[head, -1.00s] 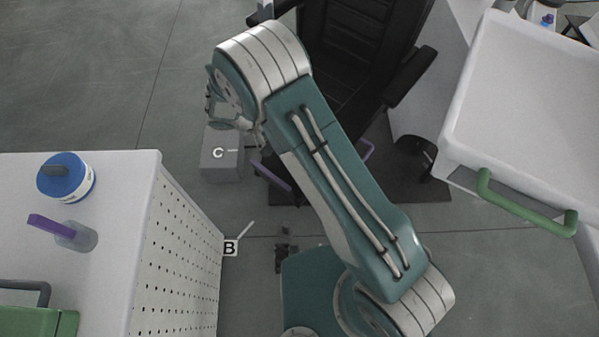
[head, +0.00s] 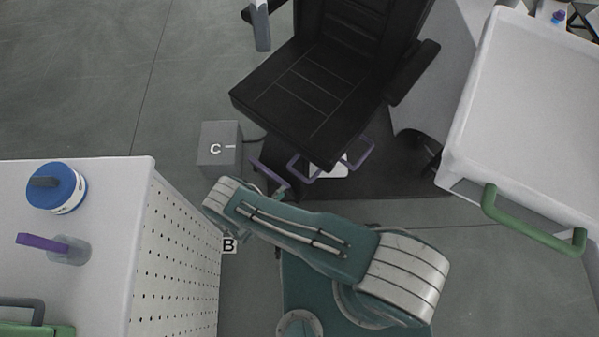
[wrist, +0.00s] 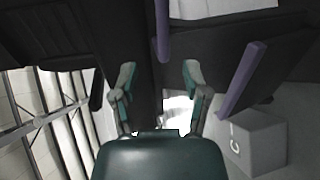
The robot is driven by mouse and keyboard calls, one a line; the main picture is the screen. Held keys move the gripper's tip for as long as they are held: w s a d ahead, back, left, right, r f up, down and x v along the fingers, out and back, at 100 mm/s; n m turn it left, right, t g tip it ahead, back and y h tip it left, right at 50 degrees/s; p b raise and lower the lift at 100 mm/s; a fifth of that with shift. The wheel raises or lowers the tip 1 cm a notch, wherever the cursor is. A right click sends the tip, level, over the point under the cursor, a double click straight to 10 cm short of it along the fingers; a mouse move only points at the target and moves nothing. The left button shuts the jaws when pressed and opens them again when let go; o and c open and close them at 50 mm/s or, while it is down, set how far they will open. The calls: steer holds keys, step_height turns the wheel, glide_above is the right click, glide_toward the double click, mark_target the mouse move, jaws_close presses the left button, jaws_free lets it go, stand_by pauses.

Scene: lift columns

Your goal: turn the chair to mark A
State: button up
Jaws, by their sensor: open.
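The black chair (head: 315,95) stands at the top centre of the head view, with a seat, a back and an armrest at its right. Purple handles (head: 270,174) show low at the front of the chair. In the wrist view a purple bar (wrist: 243,78) is to the right of my gripper and another hangs above centre. My gripper (wrist: 158,80) is open, its two fingers apart, with nothing seen between them. Mark C (head: 216,148) is on a grey box left of the chair. Mark B (head: 229,245) is on the floor. I do not see mark A.
A white perforated cabinet (head: 110,220) stands at the left with a blue-lidded jar (head: 57,187) and a purple-handled item (head: 67,247) on top. A white cart (head: 530,110) with a green handle (head: 530,222) is at the right. Open floor lies at the upper left.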

mark_target(299, 176)
steer(key=x, duration=1)
steer(key=shift+w+d+f, duration=0.2)
steer(key=shift+f, duration=0.15)
jaws_close()
